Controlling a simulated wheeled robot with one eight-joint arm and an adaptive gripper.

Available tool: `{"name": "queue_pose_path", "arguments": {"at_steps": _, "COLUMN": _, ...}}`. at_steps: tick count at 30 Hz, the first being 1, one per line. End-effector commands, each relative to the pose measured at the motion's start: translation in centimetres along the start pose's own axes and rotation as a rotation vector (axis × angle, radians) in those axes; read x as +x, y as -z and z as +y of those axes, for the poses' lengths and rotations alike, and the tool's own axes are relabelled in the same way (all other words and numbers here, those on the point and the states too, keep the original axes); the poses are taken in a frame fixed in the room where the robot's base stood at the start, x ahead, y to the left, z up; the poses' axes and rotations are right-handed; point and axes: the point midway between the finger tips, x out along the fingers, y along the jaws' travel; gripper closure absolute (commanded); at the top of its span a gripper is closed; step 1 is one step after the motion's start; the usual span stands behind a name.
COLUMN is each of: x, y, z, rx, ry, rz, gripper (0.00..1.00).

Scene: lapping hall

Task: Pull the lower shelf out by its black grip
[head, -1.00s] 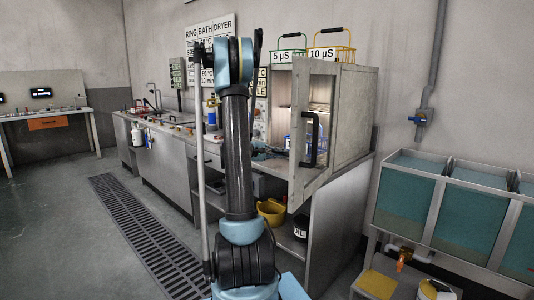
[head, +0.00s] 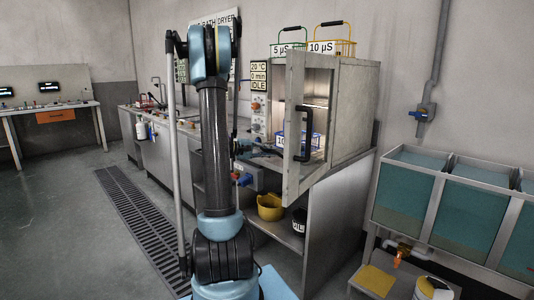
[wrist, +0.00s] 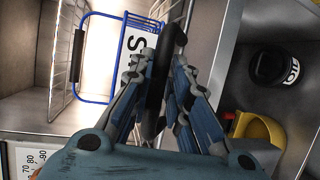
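The dryer cabinet (head: 352,112) stands on a bench with its door (head: 290,165) open. Inside it, a blue wire basket (head: 313,141) sits low down; it also shows in the wrist view (wrist: 122,60) with a white label. In the wrist view, the lower wire shelf (wrist: 180,14) shows beside the basket. Its black grip (wrist: 167,62) runs between the fingers of my gripper (wrist: 165,75), which lie close on both sides and look shut on it.
The door's black handle (head: 304,133) stands just right of my gripper. An upper wire shelf (wrist: 62,45) is above the basket. Below, the bench holds a yellow tub (head: 270,207) and a black container (head: 299,222). Water tanks (head: 420,190) stand right. The floor beside the drain grate (head: 135,225) is clear.

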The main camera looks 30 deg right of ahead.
Motion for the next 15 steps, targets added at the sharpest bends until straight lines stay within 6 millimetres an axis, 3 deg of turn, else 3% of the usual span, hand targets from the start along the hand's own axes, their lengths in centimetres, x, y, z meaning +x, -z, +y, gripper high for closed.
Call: {"name": "queue_pose_path", "arguments": {"at_steps": 15, "x": -0.60, "y": 0.12, "z": 0.12, "rx": -0.001, "ry": -0.003, "rz": 0.003, "gripper": 0.67}}
